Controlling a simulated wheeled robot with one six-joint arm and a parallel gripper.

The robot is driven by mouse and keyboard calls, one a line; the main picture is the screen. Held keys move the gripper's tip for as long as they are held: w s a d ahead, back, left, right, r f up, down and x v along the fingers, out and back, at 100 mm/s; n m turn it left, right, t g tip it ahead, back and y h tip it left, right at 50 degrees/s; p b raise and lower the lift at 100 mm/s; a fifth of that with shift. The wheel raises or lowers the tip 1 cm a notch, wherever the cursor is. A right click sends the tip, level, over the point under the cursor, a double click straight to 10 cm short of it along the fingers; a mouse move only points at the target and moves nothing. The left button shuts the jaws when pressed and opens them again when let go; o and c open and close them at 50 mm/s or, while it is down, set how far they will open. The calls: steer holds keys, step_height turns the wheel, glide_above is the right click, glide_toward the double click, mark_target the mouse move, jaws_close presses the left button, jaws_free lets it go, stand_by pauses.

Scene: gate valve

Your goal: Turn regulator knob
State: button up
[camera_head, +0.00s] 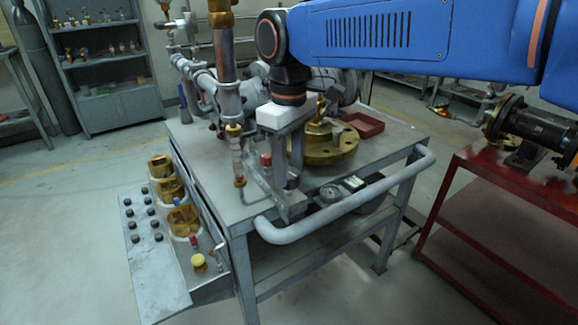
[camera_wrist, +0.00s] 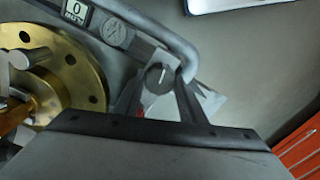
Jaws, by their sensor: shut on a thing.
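The regulator knob (camera_wrist: 157,76) is a dark round knob with a white pointer line, near the table's front edge in the wrist view. My gripper (camera_head: 290,205) reaches down to the table's front corner in the head view. In the wrist view my gripper (camera_wrist: 158,84) has one finger on each side of the knob, shut on it. The pointer line runs nearly straight up in that view, with a slight tilt. In the head view the knob is hidden behind my fingers.
A round gauge (camera_head: 330,194) and a digital display (camera_head: 352,183) reading 0 in the wrist view sit beside the knob. A grey tubular rail (camera_head: 345,207) bounds the table's front. A brass flange (camera_head: 330,148) and upright pipes (camera_head: 225,70) stand close by. A red bench (camera_head: 500,215) is at right.

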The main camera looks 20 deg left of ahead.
mark_target(290, 172)
steer(key=o, duration=1.1)
steer(key=shift+c, duration=0.2)
step_height(290, 172, up, 17)
steer(key=shift+r, duration=0.2)
steer(key=shift+d, duration=0.15)
